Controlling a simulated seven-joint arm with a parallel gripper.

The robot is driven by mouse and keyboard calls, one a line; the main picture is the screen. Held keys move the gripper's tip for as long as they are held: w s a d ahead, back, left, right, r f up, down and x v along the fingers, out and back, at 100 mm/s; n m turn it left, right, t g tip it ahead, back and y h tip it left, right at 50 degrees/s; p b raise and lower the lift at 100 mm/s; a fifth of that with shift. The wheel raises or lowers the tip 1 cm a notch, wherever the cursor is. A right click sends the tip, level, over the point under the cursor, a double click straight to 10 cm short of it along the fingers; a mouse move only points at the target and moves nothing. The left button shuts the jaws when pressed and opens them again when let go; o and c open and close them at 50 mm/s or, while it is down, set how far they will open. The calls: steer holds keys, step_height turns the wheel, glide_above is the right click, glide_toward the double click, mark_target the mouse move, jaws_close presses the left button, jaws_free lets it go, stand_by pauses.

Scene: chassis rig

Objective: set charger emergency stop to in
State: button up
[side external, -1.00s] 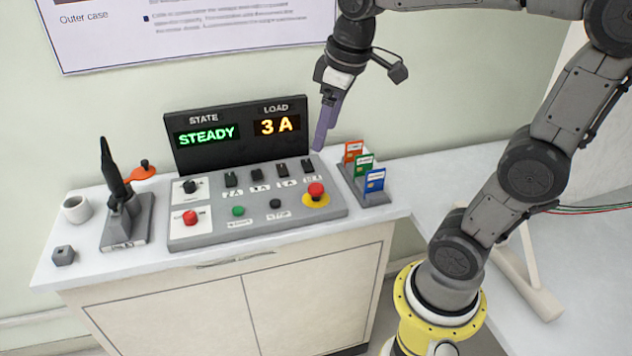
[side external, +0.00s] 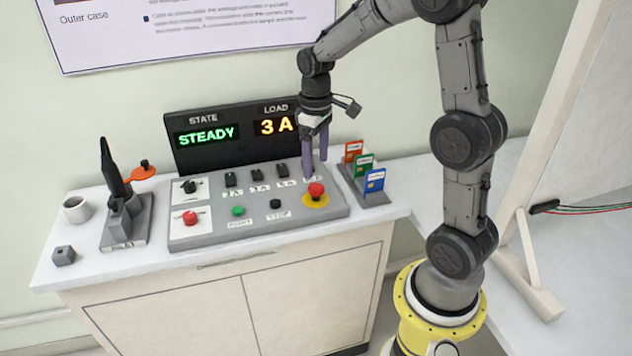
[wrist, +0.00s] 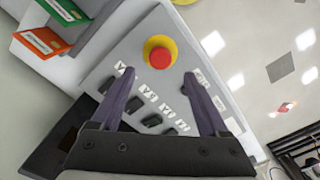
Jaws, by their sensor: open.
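The emergency stop is a red mushroom button (side external: 316,190) on a yellow round base at the right front of the grey control panel (side external: 190,236). It also shows in the wrist view (wrist: 160,58), beyond my fingertips and between their lines. I cannot tell from its height whether it is in or out. My gripper (side external: 315,172) points down with its purple fingers just behind the button, over the right end of the switch row.
A second red button (side external: 190,217), a green button (side external: 238,211) and a black button (side external: 275,204) are on the panel. A rack with orange, green and blue cards (side external: 374,181) stands close on the right. The display (side external: 207,135) reads STEADY and 3 A.

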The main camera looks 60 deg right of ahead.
mark_target(316, 186)
step_height(316, 186, down, 7)
steer(key=shift+r, duration=0.15)
jaws_close()
stand_by(0.5)
stand_by(1.0)
